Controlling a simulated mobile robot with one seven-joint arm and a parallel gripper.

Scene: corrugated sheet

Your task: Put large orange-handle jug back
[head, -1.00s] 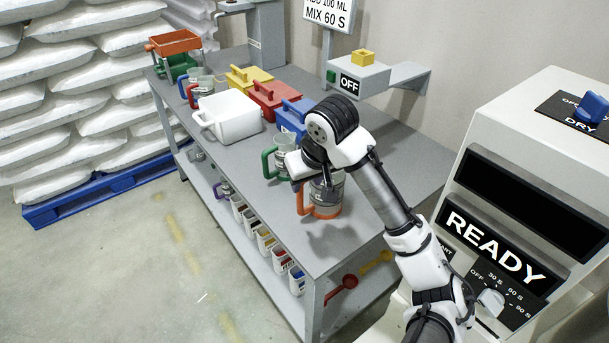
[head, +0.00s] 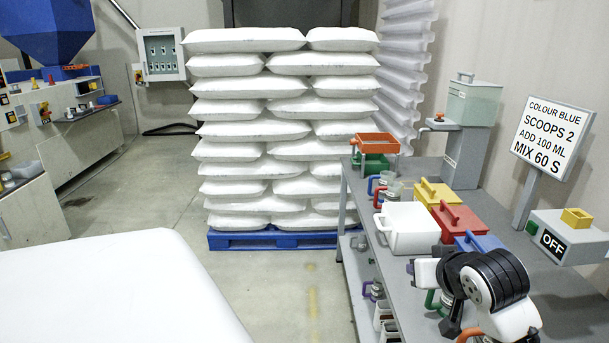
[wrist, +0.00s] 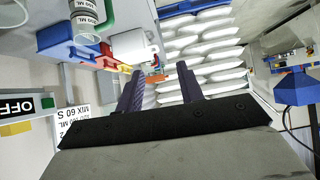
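The large jug's orange handle (head: 471,334) shows at the bottom edge of the head view, beneath my wrist; the rest of that jug is hidden or cut off. In the wrist view, my gripper (wrist: 160,68) has its two dark fingers apart with nothing between them, pointing towards the stacked sacks. A clear jug with a green handle (head: 433,301) stands close by on the bench; it also shows in the wrist view (wrist: 84,12). A clear rim (wrist: 12,13) at that view's top left belongs to a vessel I cannot identify for sure.
The grey bench (head: 553,312) carries a white tub (head: 410,232), yellow, red and blue lidded boxes, smaller jugs and an orange-topped green stand (head: 376,145). The OFF box (head: 568,238) is at right. White sacks (head: 250,107) stand on a blue pallet (head: 275,240). Floor left of the bench is clear.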

